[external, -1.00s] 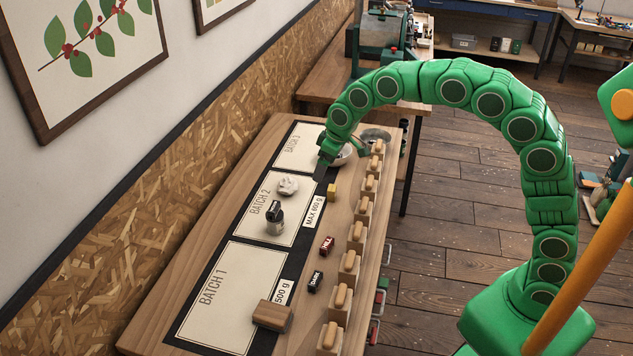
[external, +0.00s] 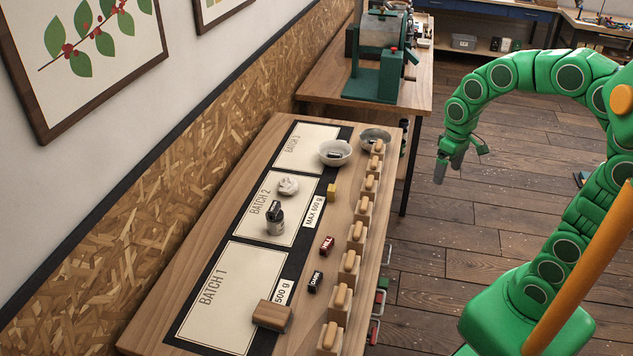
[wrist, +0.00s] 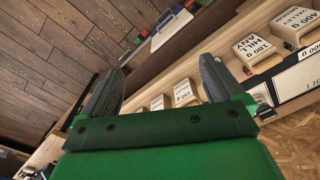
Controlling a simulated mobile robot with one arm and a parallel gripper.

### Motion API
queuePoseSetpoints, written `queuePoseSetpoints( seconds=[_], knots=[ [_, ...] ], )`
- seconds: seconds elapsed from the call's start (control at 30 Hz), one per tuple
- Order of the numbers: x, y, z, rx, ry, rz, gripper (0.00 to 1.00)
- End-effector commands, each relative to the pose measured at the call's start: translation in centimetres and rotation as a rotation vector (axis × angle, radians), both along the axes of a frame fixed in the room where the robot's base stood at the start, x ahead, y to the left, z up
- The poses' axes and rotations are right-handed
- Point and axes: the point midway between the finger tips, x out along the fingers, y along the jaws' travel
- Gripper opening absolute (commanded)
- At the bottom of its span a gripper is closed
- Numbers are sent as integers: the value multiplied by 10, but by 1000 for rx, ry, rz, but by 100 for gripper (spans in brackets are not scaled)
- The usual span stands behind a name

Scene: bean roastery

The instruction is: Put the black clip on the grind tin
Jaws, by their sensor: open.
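The grind tin (external: 275,228) looks like a small metal cylinder standing on the Batch 2 card. A black piece (external: 274,209), which looks like the black clip, sits on top of it and leans slightly; its exact fit is too small to tell. My gripper (external: 455,170) hangs over the floor to the right of the bench, well apart from the tin. In the wrist view my gripper (wrist: 160,85) is open, with nothing between its two dark fingers. The tin and clip do not show in the wrist view.
A white bowl (external: 335,153) with a small dark item inside stands near Batch 3, with a grey bowl (external: 375,140) beside it. A row of wooden-topped blocks (external: 349,261) lines the bench's right edge. A crumpled white lump (external: 288,186) lies near the tin.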

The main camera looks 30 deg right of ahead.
Motion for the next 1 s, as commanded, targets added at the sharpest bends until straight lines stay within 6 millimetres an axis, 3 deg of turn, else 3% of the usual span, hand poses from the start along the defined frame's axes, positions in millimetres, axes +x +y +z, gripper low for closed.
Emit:
queuePoseSetpoints(
  seconds=[0.1,0.4,0.6,0.77,1.0],
  knots=[
    [-37,-23,-4,-9,32,-48,94],
    [-129,-62,-19,-28,114,-160,94],
    [-175,-76,-29,-38,152,-216,94],
    [-191,-80,-33,-40,167,-234,94],
    [-193,-80,-33,-40,170,-236,94]
  ],
)
